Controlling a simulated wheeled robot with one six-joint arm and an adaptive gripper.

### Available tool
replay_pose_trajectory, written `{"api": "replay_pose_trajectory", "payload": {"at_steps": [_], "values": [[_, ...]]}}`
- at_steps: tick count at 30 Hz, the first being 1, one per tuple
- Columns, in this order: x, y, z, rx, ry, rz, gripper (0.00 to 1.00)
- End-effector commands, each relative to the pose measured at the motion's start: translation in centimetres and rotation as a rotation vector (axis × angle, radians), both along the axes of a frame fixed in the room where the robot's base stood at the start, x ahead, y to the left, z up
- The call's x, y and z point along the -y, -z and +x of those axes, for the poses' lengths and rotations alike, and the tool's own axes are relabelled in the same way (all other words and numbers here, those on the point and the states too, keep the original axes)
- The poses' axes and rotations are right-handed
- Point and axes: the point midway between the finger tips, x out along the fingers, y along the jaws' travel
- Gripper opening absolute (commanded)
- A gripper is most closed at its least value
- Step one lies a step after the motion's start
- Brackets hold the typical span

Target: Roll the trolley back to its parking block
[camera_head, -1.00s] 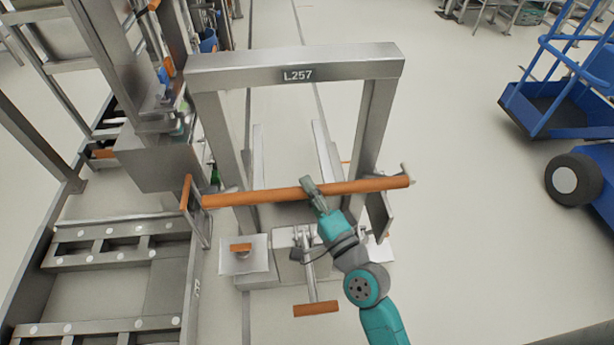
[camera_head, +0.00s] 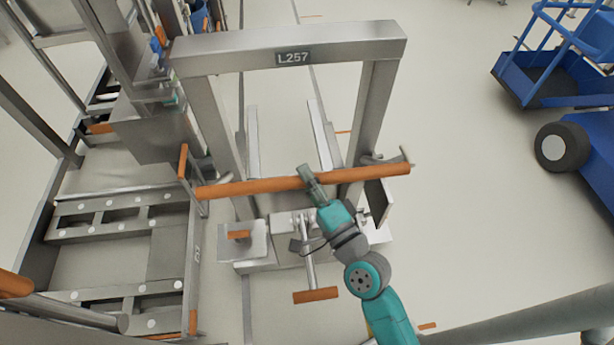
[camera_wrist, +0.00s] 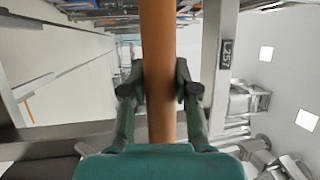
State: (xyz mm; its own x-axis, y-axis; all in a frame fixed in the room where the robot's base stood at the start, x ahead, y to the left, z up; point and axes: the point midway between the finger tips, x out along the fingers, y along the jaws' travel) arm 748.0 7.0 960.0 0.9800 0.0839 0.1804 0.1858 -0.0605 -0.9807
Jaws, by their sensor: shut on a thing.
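The trolley (camera_head: 290,52) is a grey metal frame with an L257 plate on its top beam, standing upright on the floor. An orange push bar (camera_head: 250,187) runs across its near side. In the wrist view the orange bar (camera_wrist: 158,60) passes between both fingers of my gripper (camera_wrist: 159,85). I cannot tell for sure which part is the parking block.
A steel rack structure (camera_head: 120,215) stands close along the trolley's left side. A blue cart (camera_head: 545,70) with a black wheel stands at the right. A grey rail (camera_head: 520,318) crosses the lower right corner. The floor between trolley and cart is clear.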

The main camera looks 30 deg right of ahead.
Motion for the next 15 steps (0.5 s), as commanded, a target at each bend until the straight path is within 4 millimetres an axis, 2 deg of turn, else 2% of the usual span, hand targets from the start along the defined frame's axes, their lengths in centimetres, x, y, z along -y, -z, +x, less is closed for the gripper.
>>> {"api": "replay_pose_trajectory", "payload": {"at_steps": [5,6,9,15], "values": [[0.00,0.19,-0.02,-0.004,-0.001,0.000,0.00],[-0.01,0.19,-0.02,-0.004,-0.001,0.000,0.32],[-0.01,0.17,-0.01,-0.003,-0.001,0.000,0.56],[0.00,0.08,-0.01,-0.002,0.000,0.000,0.56]]}}
